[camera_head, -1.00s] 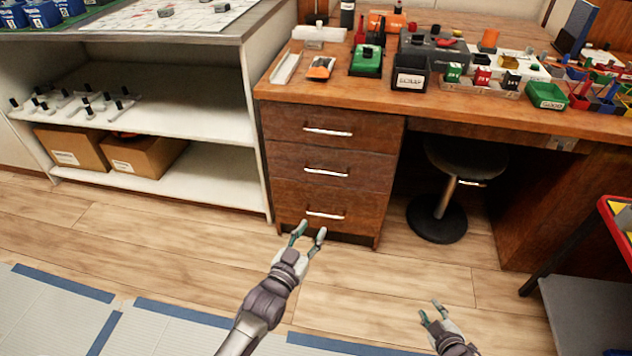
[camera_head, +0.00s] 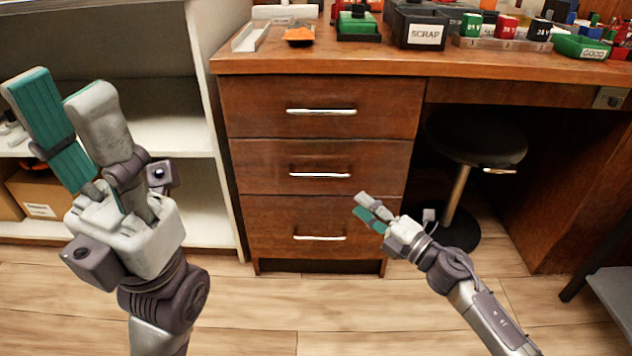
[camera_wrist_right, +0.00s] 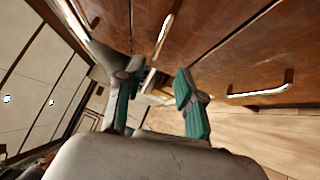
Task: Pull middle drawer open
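The middle drawer (camera_head: 270,160) of the brown wooden desk is closed, with a silver bar handle (camera_head: 320,175). The top drawer (camera_head: 260,95) and bottom drawer (camera_head: 270,220) are closed too. My right gripper (camera_head: 360,205) is in front of the drawers, low and right of the middle handle, apart from it. In the right wrist view its fingers (camera_wrist_right: 157,76) stand apart with no handle clearly between them. My left gripper (camera_head: 58,90) is raised at far left, open and empty.
A black stool (camera_head: 478,135) stands under the desk, right of the drawers. A white shelf (camera_head: 175,130) is to the left, behind my left gripper. Bins, including a black SCRAP bin (camera_head: 418,30), sit on the desktop. The floor before the drawers is clear.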

